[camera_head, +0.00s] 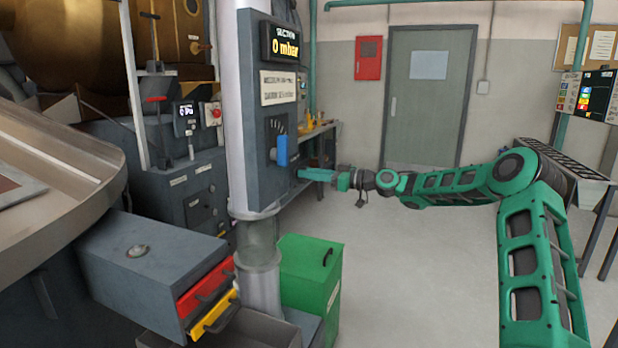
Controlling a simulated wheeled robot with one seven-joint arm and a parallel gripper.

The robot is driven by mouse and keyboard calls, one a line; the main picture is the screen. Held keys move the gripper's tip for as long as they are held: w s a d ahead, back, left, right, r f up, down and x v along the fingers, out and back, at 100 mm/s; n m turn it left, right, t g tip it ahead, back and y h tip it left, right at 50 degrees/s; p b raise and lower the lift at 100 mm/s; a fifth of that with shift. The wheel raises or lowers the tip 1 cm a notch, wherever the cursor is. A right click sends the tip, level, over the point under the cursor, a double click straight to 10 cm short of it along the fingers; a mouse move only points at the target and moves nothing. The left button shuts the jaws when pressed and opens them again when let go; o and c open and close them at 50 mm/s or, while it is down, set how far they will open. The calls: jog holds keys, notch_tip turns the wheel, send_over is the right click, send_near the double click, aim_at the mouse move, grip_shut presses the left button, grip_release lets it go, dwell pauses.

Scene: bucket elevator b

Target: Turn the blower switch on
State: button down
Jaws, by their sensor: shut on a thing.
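A grey control panel (256,185) is mounted on a pale upright column. Its display (285,44) reads 0 mbar under the word suction. A blue lever (282,150) stands upright in front of a scale on the panel. My gripper (303,173) reaches in from the right at the panel's lower right, just right of and below the blue lever. It is shut on a small dark part there, which appears to be the blower switch. The fingers mostly hide this part, so its position cannot be read.
A green box (309,275) and a grey unit with red and yellow handles (211,312) stand below the panel. A workbench (312,135) is behind the column. A grey door (426,97) is at the back. The floor right of the green box is clear.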

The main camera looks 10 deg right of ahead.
jog(key=shift+w+d+f+m, duration=0.1)
jog(key=shift+m, duration=2.9)
jog(key=shift+w+d+f+m, duration=0.15)
jog(key=shift+m, duration=2.85)
jog(key=shift+w+d+f+m, duration=0.1)
jog(key=shift+m, duration=2.9)
jog(key=c, duration=1.8)
grip_release()
jog(key=shift+f, duration=0.1)
jog(key=shift+o, duration=0.2)
jog(key=shift+a, duration=0.1)
